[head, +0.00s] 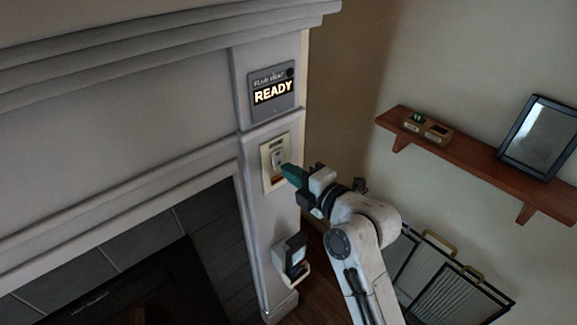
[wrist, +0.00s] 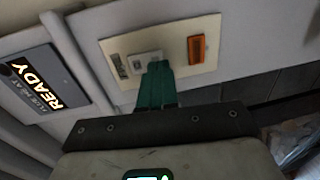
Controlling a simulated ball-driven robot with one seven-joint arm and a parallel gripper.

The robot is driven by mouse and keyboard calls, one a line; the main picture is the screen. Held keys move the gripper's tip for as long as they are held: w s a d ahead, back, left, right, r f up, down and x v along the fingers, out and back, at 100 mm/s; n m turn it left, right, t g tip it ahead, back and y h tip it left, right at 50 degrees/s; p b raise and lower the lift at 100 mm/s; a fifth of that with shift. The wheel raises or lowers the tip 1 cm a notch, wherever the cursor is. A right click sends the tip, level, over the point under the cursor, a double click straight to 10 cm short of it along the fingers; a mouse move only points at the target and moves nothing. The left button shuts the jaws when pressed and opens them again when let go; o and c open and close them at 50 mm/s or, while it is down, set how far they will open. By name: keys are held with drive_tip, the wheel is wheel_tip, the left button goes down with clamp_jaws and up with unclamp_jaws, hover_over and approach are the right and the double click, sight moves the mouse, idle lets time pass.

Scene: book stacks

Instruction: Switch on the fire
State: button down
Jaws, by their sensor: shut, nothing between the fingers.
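A cream switch plate (head: 267,179) is mounted on the white fireplace column. It carries a pale switch (head: 277,158), which also shows in the wrist view (wrist: 143,59), and an amber-orange lens (wrist: 196,49) beside it. My gripper (head: 285,168) has green fingers closed together with nothing between them. In the wrist view its fingertips (wrist: 159,66) overlap the edge of the switch; I cannot tell whether they touch it. The lower part of the switch is partly hidden. The dark firebox (head: 120,290) shows no flame in the visible part.
A grey panel (head: 272,92) above the plate has a lit "READY" sign. A small box device (head: 291,257) sits lower on the column. A wooden shelf (head: 470,160) with a frame, and a folded screen (head: 450,290), stand to the right.

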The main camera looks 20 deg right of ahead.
drive_tip(key=shift+w+a+f, duration=0.1)
drive_tip(key=shift+w+a, duration=0.1)
drive_tip(key=shift+w, duration=0.4)
drive_tip(key=shift+w+f+b, duration=0.15)
drive_tip(key=shift+f+b, duration=0.2)
drive_tip(key=shift+b, duration=0.55)
drive_tip(key=shift+r, duration=0.3)
